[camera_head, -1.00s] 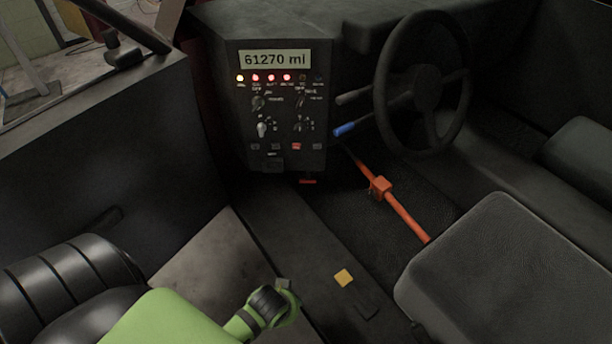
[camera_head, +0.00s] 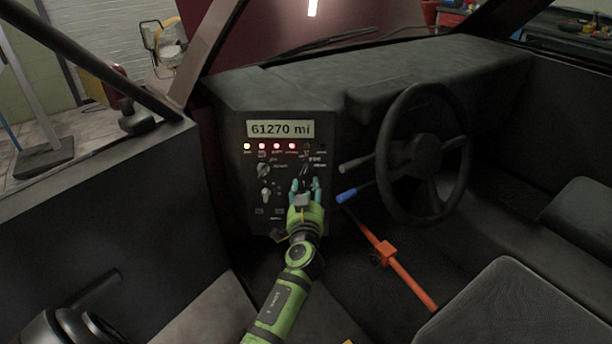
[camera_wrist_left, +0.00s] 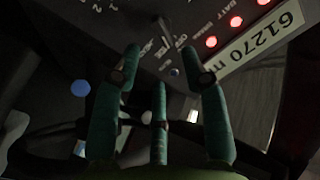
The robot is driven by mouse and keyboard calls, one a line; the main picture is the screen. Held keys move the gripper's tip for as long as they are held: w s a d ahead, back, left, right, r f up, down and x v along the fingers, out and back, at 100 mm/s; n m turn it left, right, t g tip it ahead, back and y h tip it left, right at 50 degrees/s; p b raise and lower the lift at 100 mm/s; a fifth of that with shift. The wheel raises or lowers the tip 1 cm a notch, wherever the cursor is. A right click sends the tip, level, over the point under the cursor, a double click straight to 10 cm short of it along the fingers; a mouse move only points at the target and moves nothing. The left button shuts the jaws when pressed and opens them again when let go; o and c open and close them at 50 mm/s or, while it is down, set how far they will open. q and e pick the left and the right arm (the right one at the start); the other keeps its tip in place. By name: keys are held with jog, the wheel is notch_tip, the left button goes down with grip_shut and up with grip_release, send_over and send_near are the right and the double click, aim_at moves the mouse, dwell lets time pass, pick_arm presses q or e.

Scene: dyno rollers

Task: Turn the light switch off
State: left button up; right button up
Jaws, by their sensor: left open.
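The dark dashboard panel (camera_head: 250,222) carries several knobs and switches below a mileage display. I cannot tell for certain from the small labels which one is the light switch. My green left arm reaches up to the panel's right half, and my left gripper (camera_head: 304,183) is in front of the right-hand switches, hiding some. In the left wrist view the left gripper (camera_wrist_left: 165,62) shows its teal fingers spread, with nothing between them. A dark switch with labels, one seeming to read OFF, lies just beyond the fingertips. Contact is not clear. My right gripper is out of view.
The display (camera_head: 280,129) reads 61270 mi, with lit lamps in a row below it. The steering wheel (camera_head: 462,150), a blue-tipped lever (camera_head: 347,195) and an orange bar (camera_head: 412,280) stand right of my arm. A seat (camera_head: 500,305) is at lower right.

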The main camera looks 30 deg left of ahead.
aim_at(304, 170)
pick_arm(q)
jog(key=x, duration=0.6)
jog(key=shift+w+a, duration=0.2)
jog(key=shift+a, duration=0.05)
grip_shut()
